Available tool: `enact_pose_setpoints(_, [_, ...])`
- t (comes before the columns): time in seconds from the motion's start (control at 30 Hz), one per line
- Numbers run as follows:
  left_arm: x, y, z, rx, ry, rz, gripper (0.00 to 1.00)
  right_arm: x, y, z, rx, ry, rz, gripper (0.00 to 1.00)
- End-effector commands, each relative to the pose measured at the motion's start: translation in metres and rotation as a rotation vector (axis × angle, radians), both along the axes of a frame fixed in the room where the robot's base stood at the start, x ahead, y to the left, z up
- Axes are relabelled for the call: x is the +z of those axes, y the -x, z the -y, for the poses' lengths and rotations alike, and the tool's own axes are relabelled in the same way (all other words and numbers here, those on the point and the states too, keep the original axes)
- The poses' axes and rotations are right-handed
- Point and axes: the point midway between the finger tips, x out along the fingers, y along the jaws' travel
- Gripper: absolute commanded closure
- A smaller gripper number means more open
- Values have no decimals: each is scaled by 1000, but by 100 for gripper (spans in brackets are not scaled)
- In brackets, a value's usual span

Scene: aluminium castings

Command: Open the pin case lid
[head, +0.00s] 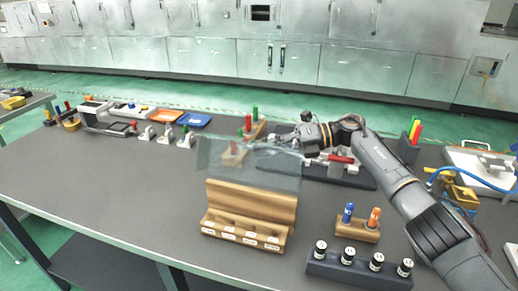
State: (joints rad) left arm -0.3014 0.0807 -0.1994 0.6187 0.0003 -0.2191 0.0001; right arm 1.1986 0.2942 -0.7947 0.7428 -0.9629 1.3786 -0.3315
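The pin case (250,203) is a brown wooden stepped block with a row of small white labels along its front. Its clear lid (222,177) stands raised, roughly upright, above the back of the case, and things behind show through it. My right gripper (281,146) reaches in from the right and is at the lid's upper right edge. Its fingertips are small and partly overlap the lid, so I cannot tell whether they touch it or are open or shut. My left gripper is not in view.
In front right stand a small wooden block with a blue and an orange pin (357,228) and a dark rack of black cylinders (345,268). A red-handled clamp (340,159) lies behind my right forearm. The table's left front is clear.

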Motion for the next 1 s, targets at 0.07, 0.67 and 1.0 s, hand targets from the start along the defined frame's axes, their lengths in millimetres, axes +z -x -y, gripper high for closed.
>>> enact_pose_setpoints(0.07, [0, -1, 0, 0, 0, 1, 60, 4, -1, 18, -5, 1, 1, 80])
enact_pose_setpoints(0.67, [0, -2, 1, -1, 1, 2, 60, 20, -3, 101, 0, 1, -1, 80])
enact_pose_setpoints(1.0, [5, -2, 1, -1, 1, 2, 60, 25, -3, 101, 0, 1, 0, 80])
